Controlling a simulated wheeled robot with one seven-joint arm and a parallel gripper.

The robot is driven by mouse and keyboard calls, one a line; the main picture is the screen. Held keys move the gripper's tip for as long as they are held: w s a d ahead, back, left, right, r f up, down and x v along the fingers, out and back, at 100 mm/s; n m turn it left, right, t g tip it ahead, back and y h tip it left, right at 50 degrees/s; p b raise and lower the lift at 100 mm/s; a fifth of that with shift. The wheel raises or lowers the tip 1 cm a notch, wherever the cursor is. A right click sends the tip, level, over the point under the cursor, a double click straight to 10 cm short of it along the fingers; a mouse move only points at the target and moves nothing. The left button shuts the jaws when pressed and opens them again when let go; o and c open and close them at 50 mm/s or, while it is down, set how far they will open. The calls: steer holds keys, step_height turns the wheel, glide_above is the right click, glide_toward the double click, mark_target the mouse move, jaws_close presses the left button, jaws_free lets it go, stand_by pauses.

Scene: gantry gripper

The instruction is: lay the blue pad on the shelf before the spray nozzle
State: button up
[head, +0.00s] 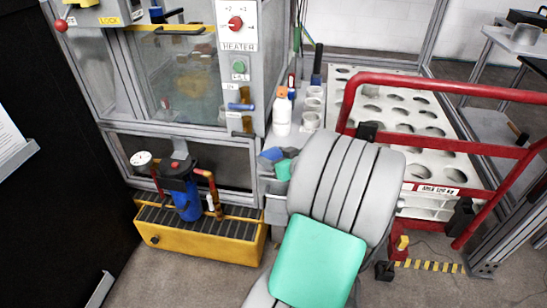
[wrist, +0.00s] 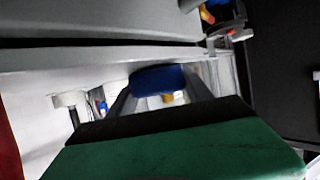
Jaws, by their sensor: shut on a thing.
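The blue pad (head: 271,154) is small and shows at the front edge of the grey side ledge, beside the machine's corner. My gripper (head: 272,161) is shut on it, with its green body just behind. In the wrist view the blue pad (wrist: 158,79) sits between the two grey fingers of my gripper (wrist: 162,86). A white bottle with an orange top (head: 283,112) stands on the ledge beyond the pad. I cannot tell which part is the spray nozzle. My arm hides part of the ledge, and I cannot tell whether the pad touches it.
White cups (head: 312,107) stand on the ledge right of the bottle. A red rail (head: 440,88) runs around a white rack with round holes (head: 425,128) at the right. A yellow base with a blue pump (head: 186,199) stands at the lower left.

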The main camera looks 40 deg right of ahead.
steer(key=shift+f, duration=0.2)
steer(key=o, duration=1.3)
